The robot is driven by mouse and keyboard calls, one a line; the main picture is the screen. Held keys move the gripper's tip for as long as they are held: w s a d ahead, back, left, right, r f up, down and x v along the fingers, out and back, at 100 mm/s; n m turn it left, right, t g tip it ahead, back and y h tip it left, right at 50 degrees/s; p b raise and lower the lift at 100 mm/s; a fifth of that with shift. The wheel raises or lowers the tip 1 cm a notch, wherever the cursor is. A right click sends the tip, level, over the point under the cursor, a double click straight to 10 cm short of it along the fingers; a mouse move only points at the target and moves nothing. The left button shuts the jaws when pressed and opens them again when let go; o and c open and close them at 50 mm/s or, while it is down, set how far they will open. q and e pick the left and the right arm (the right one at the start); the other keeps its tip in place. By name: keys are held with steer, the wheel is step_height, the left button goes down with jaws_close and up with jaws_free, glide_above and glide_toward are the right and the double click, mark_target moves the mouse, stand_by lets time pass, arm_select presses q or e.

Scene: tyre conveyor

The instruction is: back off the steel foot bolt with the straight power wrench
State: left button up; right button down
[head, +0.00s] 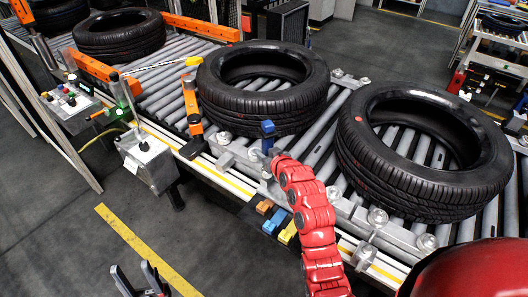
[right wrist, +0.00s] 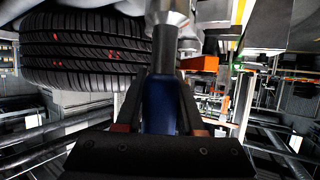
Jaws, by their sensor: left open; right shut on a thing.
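My right gripper (right wrist: 160,98) is shut on the straight power wrench (right wrist: 158,116). The wrench has a blue body between the fingers and a grey metal nose (right wrist: 165,45) running to the top of the right wrist view. In the head view a blue end of it (head: 268,127) shows above my red right arm, beside the conveyor rail. Several steel bolt heads sit along the near rail, such as one left of the arm (head: 224,138) and one right of it (head: 377,217). I cannot tell whether the nose touches a bolt. My left gripper (head: 132,268) is open and empty over the floor.
Two tyres lie on the rollers, one behind the wrench (head: 262,115) and one to its right (head: 350,150). Orange, blue and yellow blocks (head: 276,220) sit below the rail. A grey control box (head: 148,165) stands to the left.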

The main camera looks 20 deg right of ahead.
stand_by(0.3)
steer(key=shift+r+p, duration=0.7)
steer(key=shift+r, duration=2.75)
